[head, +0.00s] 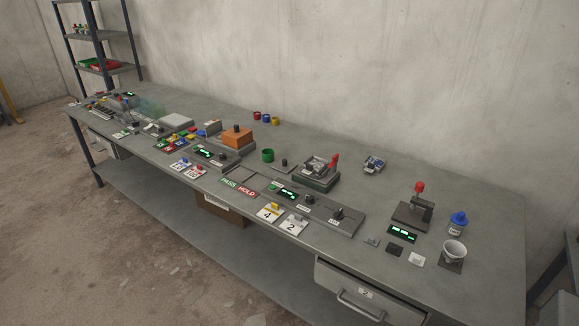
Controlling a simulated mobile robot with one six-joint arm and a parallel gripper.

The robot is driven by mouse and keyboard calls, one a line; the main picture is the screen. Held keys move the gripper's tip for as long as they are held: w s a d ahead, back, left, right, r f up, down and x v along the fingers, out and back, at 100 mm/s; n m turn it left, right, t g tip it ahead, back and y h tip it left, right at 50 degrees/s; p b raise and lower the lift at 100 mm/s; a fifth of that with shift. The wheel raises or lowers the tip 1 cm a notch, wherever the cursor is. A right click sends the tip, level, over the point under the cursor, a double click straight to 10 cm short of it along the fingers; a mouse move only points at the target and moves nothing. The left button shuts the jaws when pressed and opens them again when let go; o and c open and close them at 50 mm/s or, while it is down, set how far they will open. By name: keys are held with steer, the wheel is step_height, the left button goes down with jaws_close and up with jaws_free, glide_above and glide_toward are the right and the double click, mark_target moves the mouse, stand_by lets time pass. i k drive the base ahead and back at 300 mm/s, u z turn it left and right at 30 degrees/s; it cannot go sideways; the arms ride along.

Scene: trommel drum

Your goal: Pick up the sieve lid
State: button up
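I cannot tell for sure which item is the sieve lid; no part is clearly recognisable as one at this size. A flat pale grey slab (176,121) lies toward the far left of the workbench (480,190). An orange block (237,135) with a dark knob on top sits on a grey base near the middle. A white cup (453,250) stands on a dark pad at the right end. My gripper is not in view.
A red-handled device (318,172), a red-knobbed press (414,208) and a blue-capped bottle (458,223) stand on the bench. A green cup (267,155) and numbered tiles (270,212) are mid-bench. A drawer (368,293) is below. The bench's back right is mostly clear.

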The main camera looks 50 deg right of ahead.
mark_target(285, 165)
steer(key=u, duration=0.1)
steer(key=i, duration=0.95)
steer(key=z, duration=0.05)
